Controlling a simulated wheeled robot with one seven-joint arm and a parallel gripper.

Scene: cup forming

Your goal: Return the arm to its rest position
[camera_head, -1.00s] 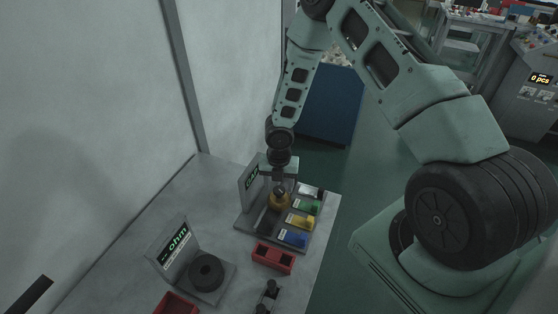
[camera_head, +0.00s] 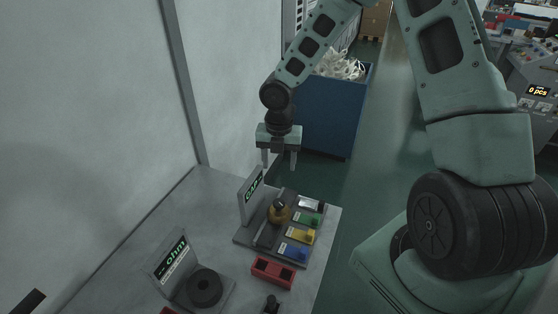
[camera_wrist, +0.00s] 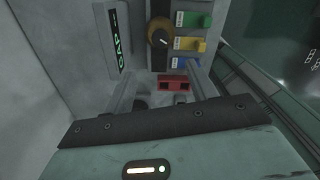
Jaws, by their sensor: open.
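My gripper (camera_head: 279,160) is open and empty. It hangs above the far end of the bench, its fingers pointing down. Below it stands a grey station (camera_head: 241,240) with an upright sign and a brass-coloured round part with a black knob (camera_head: 279,211). In the wrist view the fingers (camera_wrist: 157,85) show on both sides of a red block, well above it, and the brass part (camera_wrist: 160,33) sits farther out.
Green, yellow and blue blocks lie on the station's right side. A red two-hole block (camera_head: 273,271) and an "ohm" station with a black disc (camera_head: 205,287) stand nearer. A wall runs along the left. A blue bin (camera_head: 333,118) stands behind the bench.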

